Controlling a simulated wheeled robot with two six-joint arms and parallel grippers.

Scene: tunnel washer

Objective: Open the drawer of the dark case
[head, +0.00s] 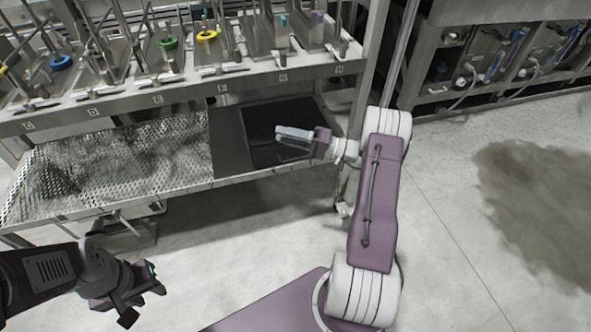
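The dark case (227,142) sits on the lower shelf of the metal rack, toward its right end. A blacker rectangular panel (262,122) shows on it; I cannot tell whether this is the drawer front or an opening. No handle can be made out. My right gripper (283,136) points left, in front of the right part of the case, and hides some of it. Its fingers look close together; contact with the case and any gap between them are unclear. My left gripper (146,301) is low at the left, away from the case, with its fingers apart and empty.
The perforated shelf (150,150) extends left of the case. Above it, an upper deck (190,88) carries metal trays and coloured rings (207,36). A rack post (370,55) stands right of the case. Open concrete floor (450,200) lies to the right, with a dark stain.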

